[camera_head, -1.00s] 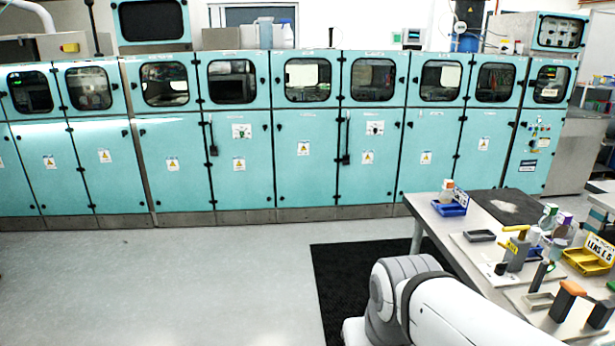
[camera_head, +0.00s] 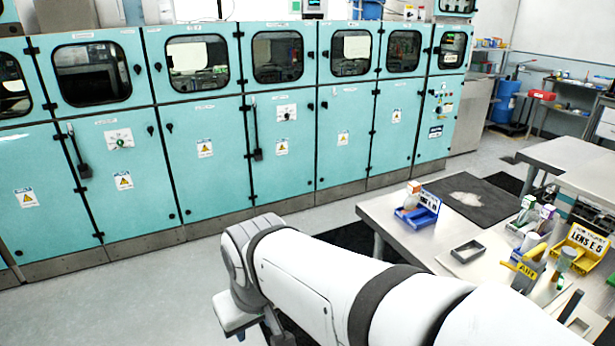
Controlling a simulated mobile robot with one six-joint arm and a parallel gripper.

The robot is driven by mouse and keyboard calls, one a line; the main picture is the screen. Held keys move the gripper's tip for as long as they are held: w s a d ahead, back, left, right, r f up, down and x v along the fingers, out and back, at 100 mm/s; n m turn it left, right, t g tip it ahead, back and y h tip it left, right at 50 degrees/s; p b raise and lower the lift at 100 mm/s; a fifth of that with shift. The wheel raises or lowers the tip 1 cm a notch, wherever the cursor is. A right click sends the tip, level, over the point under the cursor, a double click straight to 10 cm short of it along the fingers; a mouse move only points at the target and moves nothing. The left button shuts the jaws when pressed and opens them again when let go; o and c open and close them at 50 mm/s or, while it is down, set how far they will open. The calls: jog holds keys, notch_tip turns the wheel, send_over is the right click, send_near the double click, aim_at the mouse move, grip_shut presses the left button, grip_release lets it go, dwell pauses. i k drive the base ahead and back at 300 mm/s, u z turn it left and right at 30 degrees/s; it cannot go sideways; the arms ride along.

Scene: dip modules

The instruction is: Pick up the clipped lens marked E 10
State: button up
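I cannot make out a clipped lens marked E 10 in the head view. A blue tray (camera_head: 418,219) with a small sign (camera_head: 429,202) stands at the table's left end; its lettering is too small to read for sure. It holds a small bottle with an orange-brown top (camera_head: 412,196). A yellow tray (camera_head: 578,261) farther right has a sign reading LENS E 5 (camera_head: 588,241). My arm crosses the lower middle, apart from both trays in the picture. My gripper's fingers do not show.
A steel table (camera_head: 385,210) carries a dark mat (camera_head: 472,200), a grey open tray (camera_head: 468,251), a yellow-handled tool (camera_head: 530,262) and several small bottles. Another table (camera_head: 580,160) stands behind right. Teal cabinets (camera_head: 210,150) line the back. Grey floor (camera_head: 130,310) is clear at left.

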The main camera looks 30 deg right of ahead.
aim_at(410, 201)
jog(key=z, duration=0.5)
jog(key=i, duration=1.25)
jog(key=z, duration=1.2)
jog(key=i, duration=0.65)
jog(key=z, duration=0.25)
jog(key=k, duration=0.75)
jog(key=z, duration=0.2)
jog(key=i, duration=0.75)
